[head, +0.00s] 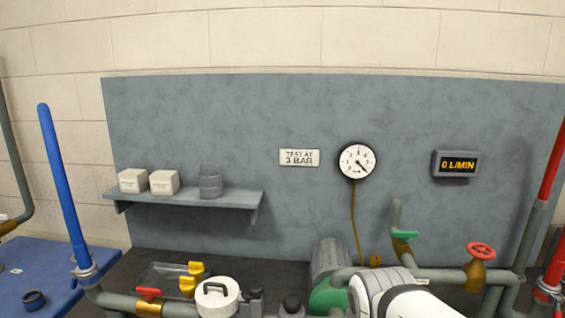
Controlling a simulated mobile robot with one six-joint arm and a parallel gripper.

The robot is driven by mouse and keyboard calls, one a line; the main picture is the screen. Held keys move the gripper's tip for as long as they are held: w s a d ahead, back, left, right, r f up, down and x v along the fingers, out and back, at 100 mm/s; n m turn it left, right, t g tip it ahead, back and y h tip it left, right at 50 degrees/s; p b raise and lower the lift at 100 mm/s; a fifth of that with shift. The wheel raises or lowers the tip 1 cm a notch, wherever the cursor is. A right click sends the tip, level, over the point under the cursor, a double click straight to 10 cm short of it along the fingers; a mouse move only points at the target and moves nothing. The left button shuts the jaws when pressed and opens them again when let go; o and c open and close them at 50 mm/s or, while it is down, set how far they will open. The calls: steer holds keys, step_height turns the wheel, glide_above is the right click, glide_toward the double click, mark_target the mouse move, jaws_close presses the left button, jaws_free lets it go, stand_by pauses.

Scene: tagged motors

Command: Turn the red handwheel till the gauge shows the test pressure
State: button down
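The red handwheel (481,251) sits on a brass valve body (474,275) on the grey pipework at the lower right. The round gauge (357,161) has a white dial and a dark rim and is on the grey-blue panel. Its needle points to the lower right; the small numbers are too blurred to read surely. A sign (299,158) left of the gauge reads "TEST AT 3 BAR". A white and grey link of my arm appears at the bottom edge, left of the handwheel. My gripper is not in view.
A green-handled valve (405,236) stands left of the handwheel. A display (457,164) reads "0 L/MIN". A red lever (148,293), yellow handles (192,278) and a green motor (329,295) are lower left and centre. A shelf (236,196) holds boxes and a grey cylinder.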

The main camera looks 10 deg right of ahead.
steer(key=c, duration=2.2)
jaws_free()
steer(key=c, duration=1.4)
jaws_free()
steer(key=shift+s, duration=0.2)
